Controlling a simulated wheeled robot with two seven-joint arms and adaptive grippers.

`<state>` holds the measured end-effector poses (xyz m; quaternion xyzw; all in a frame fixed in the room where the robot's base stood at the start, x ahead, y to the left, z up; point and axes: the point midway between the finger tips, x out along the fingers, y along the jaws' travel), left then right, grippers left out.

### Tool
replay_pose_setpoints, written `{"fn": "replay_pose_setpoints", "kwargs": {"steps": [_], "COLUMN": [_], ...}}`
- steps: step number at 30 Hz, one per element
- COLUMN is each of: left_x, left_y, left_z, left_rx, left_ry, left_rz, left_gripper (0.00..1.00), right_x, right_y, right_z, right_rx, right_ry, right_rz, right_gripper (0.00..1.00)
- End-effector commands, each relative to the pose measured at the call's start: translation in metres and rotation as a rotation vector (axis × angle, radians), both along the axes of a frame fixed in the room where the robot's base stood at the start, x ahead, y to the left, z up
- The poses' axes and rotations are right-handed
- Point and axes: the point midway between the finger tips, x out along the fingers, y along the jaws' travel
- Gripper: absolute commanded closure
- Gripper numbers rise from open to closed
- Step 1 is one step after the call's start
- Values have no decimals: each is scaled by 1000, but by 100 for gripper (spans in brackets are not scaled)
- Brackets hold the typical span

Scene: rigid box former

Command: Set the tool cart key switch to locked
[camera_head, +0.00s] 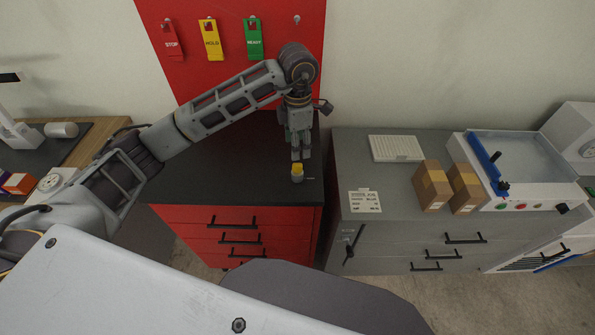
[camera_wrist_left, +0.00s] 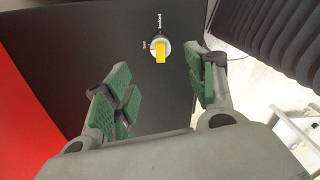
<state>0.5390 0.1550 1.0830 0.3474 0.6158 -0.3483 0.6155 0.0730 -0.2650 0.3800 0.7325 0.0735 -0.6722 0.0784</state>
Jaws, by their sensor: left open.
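The key switch (camera_head: 297,171) is a yellow knob on a light round base. It sits on the dark top of the red tool cart (camera_head: 235,215), near the front right corner. In the wrist view the yellow knob (camera_wrist_left: 160,50) stands about upright in the picture. A "locked" label lies above it and a second, too small to read surely, lies to its left. My left gripper (camera_head: 300,153) points down just above and behind the knob. In the wrist view its green-padded fingers (camera_wrist_left: 162,88) are spread open, empty and apart from the knob. My right gripper is not in view.
A grey cabinet (camera_head: 400,230) with two brown boxes (camera_head: 432,186) and a printed sheet (camera_head: 365,201) stands to the right. A red panel (camera_head: 285,20) with STOP, HOLD and READY tags rises behind the cart. The cart top around the knob is clear.

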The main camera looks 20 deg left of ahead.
Motion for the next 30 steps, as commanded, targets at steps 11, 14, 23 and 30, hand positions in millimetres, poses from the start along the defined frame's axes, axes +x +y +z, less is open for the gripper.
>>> {"fn": "replay_pose_setpoints", "kwargs": {"steps": [11,14,23,30], "left_x": [-1,-1,-1,-1], "left_y": [0,0,0,0], "left_z": [-39,-51,-90,-118], "left_rx": [1,2,1,2], "left_ry": [3,3,3,2], "left_rz": [-1,0,1,0], "left_gripper": [44,44,44,44], "right_x": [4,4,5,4], "right_y": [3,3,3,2], "right_z": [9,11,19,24], "right_rx": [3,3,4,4], "right_ry": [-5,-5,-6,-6], "right_rz": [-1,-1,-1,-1], "right_gripper": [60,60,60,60]}}
